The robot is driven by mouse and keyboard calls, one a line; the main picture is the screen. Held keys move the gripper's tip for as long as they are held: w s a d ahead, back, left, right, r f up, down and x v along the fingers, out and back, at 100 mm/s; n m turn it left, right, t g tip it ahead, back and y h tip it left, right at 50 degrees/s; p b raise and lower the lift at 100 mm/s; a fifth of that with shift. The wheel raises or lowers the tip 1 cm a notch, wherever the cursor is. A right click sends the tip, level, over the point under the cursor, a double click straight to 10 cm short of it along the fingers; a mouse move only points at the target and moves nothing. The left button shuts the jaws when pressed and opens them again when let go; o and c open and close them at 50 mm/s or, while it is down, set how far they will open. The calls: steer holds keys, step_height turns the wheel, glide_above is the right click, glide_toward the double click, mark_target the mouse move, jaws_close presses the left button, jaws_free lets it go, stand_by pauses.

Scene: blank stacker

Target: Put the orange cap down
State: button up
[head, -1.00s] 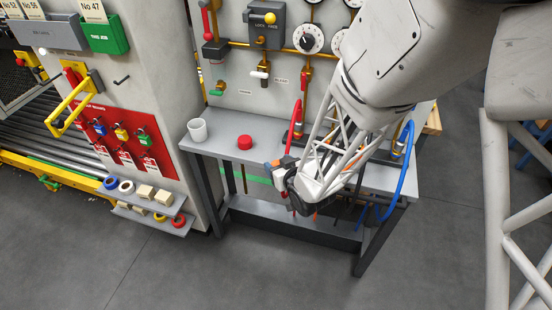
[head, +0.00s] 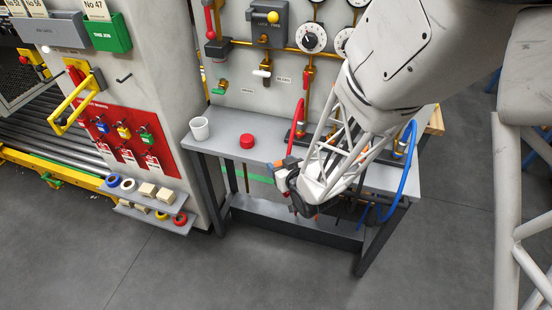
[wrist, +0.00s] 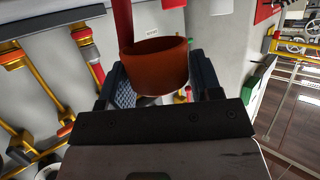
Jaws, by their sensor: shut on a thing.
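The orange cap (wrist: 155,65) is held between the fingers of my gripper (wrist: 158,85) in the wrist view, open side facing away from the palm. In the head view my gripper (head: 282,171) is by the front edge of the grey workbench (head: 222,139), with a small bit of orange showing at it. The arm hides part of the bench, and I cannot tell whether the cap touches it.
A red cap (head: 247,140) and a white cup (head: 199,128) stand on the left of the bench. Red (head: 299,122) and blue (head: 408,178) hoses rise near my arm. The wall behind carries pipes and gauges. Bare bench top shows around the red cap.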

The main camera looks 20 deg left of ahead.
steer(key=shift+w+a+r+m+t+h, duration=0.3)
steer(key=shift+w+m+t+h, duration=0.25)
steer(key=shift+m+h, duration=0.2)
steer(key=shift+w+a+r+m+t+h, duration=0.25)
steer(key=shift+w+m+t+h, duration=0.2)
steer(key=shift+m+t+h, duration=0.25)
steer(key=m+h, duration=0.1)
steer(key=h, duration=0.1)
steer(key=m+t+h, duration=0.1)
steer(key=m+h, duration=0.3)
steer(key=shift+s+d+m+t, duration=0.1)
steer(key=shift+d+m+t, duration=0.15)
steer(key=shift+d+t, duration=0.1)
steer(key=shift+s+d+f+m+h, duration=0.1)
steer(key=shift+s+f+m+h, duration=0.1)
steer(key=shift+s+m+h, duration=0.5)
steer(key=shift+s+d+f+m+h, duration=0.1)
steer(key=shift+s+f+m+h, duration=0.15)
steer(key=shift+m+h, duration=0.45)
steer(key=w+a, duration=0.3)
steer(key=w, duration=0.1)
steer(key=w+a+f, duration=0.1)
steer(key=w+a, duration=0.1)
steer(key=w, duration=0.3)
steer(key=w+a, duration=0.3)
steer(key=w, duration=0.1)
steer(key=shift+w+a+f, duration=0.2)
steer(key=shift+a+f, duration=0.05)
steer(key=shift+a, duration=0.1)
